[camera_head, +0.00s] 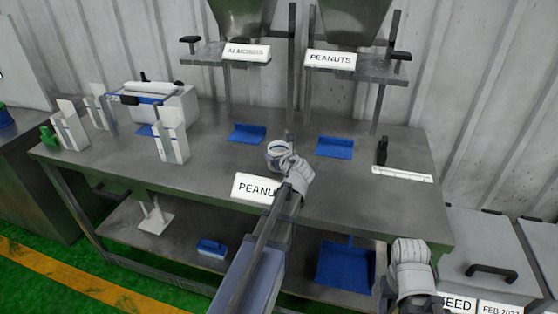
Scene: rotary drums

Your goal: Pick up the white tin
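The white tin (278,151) stands upright on the grey metal table, near its middle. It is small and round, and its right side is partly covered by my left gripper. My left gripper (292,164) is at the tin's front right, overlapping it in the picture. I cannot tell whether its fingers touch the tin or are closed on it. My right gripper (410,246) is low at the right, in front of the table's right end and away from the tin. Its fingers are too unclear to tell open from shut.
A PEANUTS sign (256,188) stands at the table's front edge, partly hidden by my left arm. A white ruler-like strip (402,174) lies right. White boxes and a sealing device (160,105) stand left.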

